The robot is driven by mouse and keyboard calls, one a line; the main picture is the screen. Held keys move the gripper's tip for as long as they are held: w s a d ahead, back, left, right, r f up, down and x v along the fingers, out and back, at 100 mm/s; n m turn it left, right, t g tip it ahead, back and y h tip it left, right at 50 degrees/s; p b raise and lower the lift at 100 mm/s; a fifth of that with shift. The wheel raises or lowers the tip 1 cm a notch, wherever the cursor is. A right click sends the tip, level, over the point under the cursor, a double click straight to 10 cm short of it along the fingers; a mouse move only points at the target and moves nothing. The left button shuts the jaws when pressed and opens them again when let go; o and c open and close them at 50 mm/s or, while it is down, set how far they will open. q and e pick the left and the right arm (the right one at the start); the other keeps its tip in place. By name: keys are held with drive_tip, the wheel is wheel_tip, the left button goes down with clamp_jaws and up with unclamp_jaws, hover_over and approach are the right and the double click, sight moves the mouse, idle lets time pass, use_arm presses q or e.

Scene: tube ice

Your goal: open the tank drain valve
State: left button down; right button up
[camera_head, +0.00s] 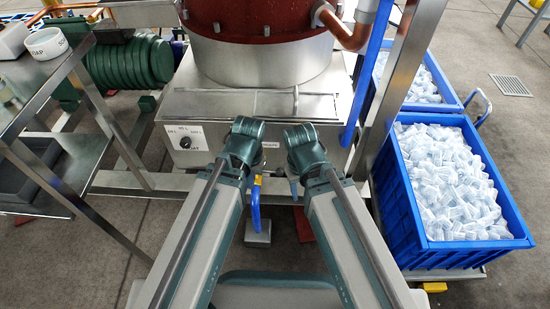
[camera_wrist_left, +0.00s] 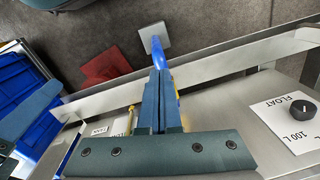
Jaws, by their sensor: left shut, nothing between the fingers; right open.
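The drain valve's blue lever (camera_head: 255,208) hangs below the front edge of the steel tank (camera_head: 187,160), beside a yellow part, in the head view. The lever (camera_wrist_left: 157,48) also shows just beyond the tips of my left gripper (camera_wrist_left: 158,72) in the left wrist view. The left fingers are shut with nothing between them. They overlap the lever in the picture; I cannot tell whether they touch it. My right gripper (camera_head: 294,182) is open and empty, just right of the valve, mostly hidden behind its own arm. The valve body is largely hidden.
A knob (camera_wrist_left: 303,109) with labels sits on the tank front. A steel frame beam (camera_wrist_left: 230,68) runs along the tank's lower edge. A grey pad (camera_head: 258,236) and a red piece (camera_head: 303,226) lie on the floor below. A blue bin (camera_head: 405,190) of ice stands right.

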use_arm(q)
drive_tip(key=w+a+n, duration=0.1)
drive_tip(key=w+a, duration=0.1)
drive_tip(key=a, duration=0.1)
drive_tip(key=t+h, duration=0.2)
drive_tip(key=t, duration=0.2)
hover_over(270, 172)
drive_tip(key=d, duration=0.3)
drive_tip(key=shift+s+d+r+m+b, duration=0.15)
drive_tip(key=shift+s+m+b, duration=0.15)
drive_tip(key=shift+s+b, duration=0.2)
use_arm(e)
drive_tip(key=shift+a+f, duration=0.4)
drive_tip(key=shift+f, duration=0.2)
drive_tip(key=shift+f, duration=0.1)
use_arm(q)
drive_tip(key=a+b+x, duration=0.1)
drive_tip(key=b+x, duration=0.8)
drive_tip(key=x, duration=0.1)
drive_tip(key=shift+d, duration=0.35)
use_arm(e)
wheel_tip(270, 172, down, 9)
use_arm(q)
drive_tip(key=shift+s, duration=0.2)
drive_tip(key=shift+s+m, duration=0.2)
drive_tip(key=shift+m, duration=0.2)
use_arm(e)
drive_tip(key=shift+s, duration=0.1)
